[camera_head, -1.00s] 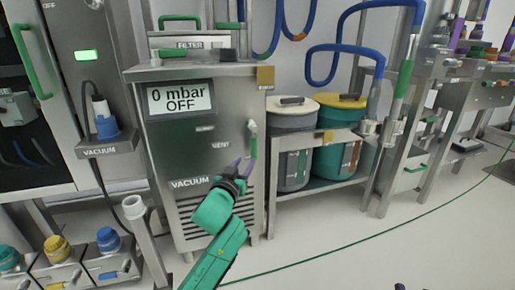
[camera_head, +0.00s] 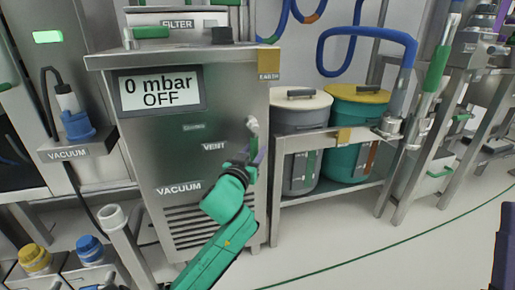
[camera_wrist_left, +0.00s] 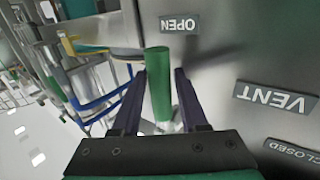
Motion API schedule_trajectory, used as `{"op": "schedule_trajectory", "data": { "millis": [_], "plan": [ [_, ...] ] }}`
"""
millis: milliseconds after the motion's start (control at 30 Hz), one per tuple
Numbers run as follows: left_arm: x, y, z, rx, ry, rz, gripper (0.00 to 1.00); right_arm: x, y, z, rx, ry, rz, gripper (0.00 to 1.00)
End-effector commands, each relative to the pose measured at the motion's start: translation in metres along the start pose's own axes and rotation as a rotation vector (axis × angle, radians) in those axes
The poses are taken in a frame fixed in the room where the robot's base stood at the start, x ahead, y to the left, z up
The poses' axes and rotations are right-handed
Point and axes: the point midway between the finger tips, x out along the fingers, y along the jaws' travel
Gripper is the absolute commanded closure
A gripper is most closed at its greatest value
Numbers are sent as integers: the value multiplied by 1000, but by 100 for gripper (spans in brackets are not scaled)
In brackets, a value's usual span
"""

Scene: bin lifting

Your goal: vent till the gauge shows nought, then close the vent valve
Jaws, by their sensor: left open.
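The gauge display (camera_head: 159,92) on the steel vacuum cabinet reads "0 mbar OFF". The vent valve's metal pivot (camera_head: 252,126) is on the cabinet's right side, beside the VENT label (camera_head: 214,146). My left gripper (camera_head: 256,150) is at the valve and hides most of its lever in the head view. In the left wrist view, the green valve handle (camera_wrist_left: 157,85) lies between the two open fingers of my left gripper (camera_wrist_left: 155,85), with its free end toward the OPEN label (camera_wrist_left: 180,23). The CLOSED label (camera_wrist_left: 294,153) is at lower right.
A low steel stand holds a grey drum (camera_head: 299,110) and a green drum with a yellow lid (camera_head: 352,110), right of the cabinet. Blue hoses (camera_head: 362,35) hang above. Capped containers (camera_head: 35,258) stand at lower left. The floor (camera_head: 350,250) at right is clear.

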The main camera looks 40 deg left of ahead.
Motion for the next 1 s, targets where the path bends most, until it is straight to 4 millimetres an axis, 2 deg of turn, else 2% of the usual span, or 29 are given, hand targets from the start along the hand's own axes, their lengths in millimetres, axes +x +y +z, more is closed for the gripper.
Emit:
{"op": "schedule_trajectory", "data": {
  "millis": [200, 267, 300, 333, 1000],
  "plan": [
    [0, 0, 0, 0, 0, 0, 57, 0, 0, -1, -1, 3, 0, 43],
    [0, 0, 0, 0, 0, 0, 80, 0, 0, -1, -1, 3, 0, 43],
    [0, 0, 0, 0, 0, 0, 95, 0, 0, -1, -1, 3, 0, 43],
    [0, 0, 0, 0, 0, 0, 100, 0, 0, -1, -1, 2, 0, 43],
    [0, 0, 0, 0, -1, 0, 100, 0, 0, 0, -1, 1, 0, 43]
  ]
}}
